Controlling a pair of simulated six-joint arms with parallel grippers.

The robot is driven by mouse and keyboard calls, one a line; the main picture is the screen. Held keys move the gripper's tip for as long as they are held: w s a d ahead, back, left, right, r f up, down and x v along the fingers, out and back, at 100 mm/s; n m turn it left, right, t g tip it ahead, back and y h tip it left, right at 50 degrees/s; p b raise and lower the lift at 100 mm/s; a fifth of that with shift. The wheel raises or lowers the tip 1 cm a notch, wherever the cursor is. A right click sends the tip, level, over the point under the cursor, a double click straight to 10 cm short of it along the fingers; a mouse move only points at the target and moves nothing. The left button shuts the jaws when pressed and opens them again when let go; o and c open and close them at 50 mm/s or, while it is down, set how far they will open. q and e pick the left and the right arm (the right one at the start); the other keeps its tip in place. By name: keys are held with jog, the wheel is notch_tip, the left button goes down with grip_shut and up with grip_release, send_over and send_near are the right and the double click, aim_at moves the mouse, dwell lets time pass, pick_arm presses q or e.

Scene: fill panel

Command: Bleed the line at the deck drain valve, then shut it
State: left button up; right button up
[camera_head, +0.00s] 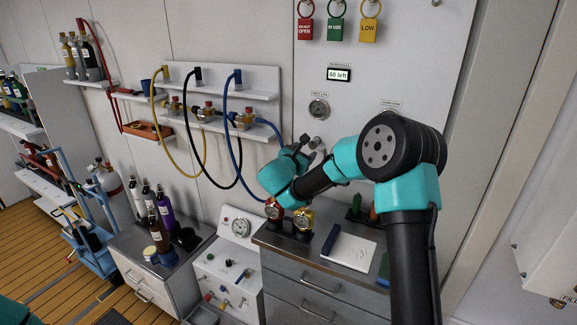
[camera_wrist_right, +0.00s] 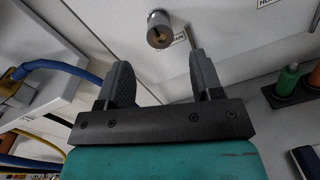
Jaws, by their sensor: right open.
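My right gripper (camera_head: 304,150) is at the white wall panel (camera_head: 385,70), below its round dial. In the right wrist view the same gripper (camera_wrist_right: 159,62) is open, with nothing between its fingers. A round metal fitting with a brass-coloured centre (camera_wrist_right: 158,30) is on the panel just beyond the fingertips, apart from them. A thin metal rod (camera_wrist_right: 191,35) shows beside the right-hand finger. I cannot tell which fitting is the deck drain valve; no readable label names it. My left gripper is not in view.
A small display (camera_head: 340,73) reads "60 left". Red, green and yellow tags (camera_head: 336,28) hang above. Hoses (camera_head: 205,125) loop from a shelf at left.

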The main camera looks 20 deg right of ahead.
jog(key=v, duration=1)
jog(key=shift+a, duration=0.2)
jog(key=shift+s, duration=0.15)
